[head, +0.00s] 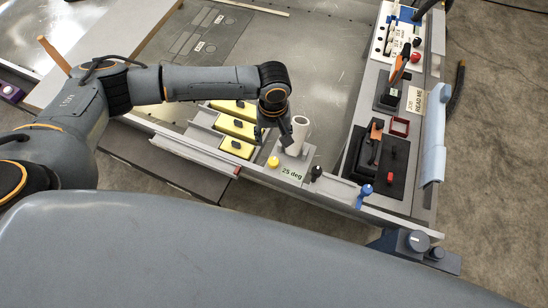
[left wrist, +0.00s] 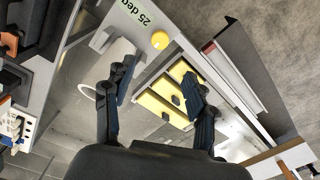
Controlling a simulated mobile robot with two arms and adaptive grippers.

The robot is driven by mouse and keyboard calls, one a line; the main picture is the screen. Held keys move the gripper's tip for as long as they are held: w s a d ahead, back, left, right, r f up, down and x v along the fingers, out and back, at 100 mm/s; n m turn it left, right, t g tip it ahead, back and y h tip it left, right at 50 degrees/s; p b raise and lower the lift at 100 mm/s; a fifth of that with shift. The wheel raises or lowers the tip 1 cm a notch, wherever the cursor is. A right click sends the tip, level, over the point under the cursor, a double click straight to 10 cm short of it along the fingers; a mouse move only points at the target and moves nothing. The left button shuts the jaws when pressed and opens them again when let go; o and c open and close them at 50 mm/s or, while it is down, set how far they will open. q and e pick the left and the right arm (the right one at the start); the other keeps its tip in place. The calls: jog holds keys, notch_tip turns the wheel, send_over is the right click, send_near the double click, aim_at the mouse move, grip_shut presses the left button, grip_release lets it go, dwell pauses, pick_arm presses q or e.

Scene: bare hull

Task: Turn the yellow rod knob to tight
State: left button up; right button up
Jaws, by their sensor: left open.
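The yellow rod knob (head: 273,162) is a small round ball on the front rail, beside the "25 deg" label. It also shows in the left wrist view (left wrist: 160,40), at the top centre. My left gripper (head: 275,133) hangs above and behind the knob, apart from it, close to a white tube (head: 297,135). Its two dark fingers (left wrist: 156,78) are spread with nothing between them, and the knob shows beyond the fingertips. Any tight mark is too small to see. My right gripper is not in view.
A black knob (head: 316,172) and a blue knob (head: 365,190) stand along the rail to the right. Yellow blocks (head: 236,127) sit left of the gripper. Black tool holders with orange-handled tools (head: 376,130) line the right side. Bare metal floor (head: 310,75) lies behind.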

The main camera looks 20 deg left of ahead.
aim_at(273, 161)
pick_arm(q)
notch_tip(273, 161, down, 14)
jog(key=shift+r, duration=0.15)
dwell(0.3)
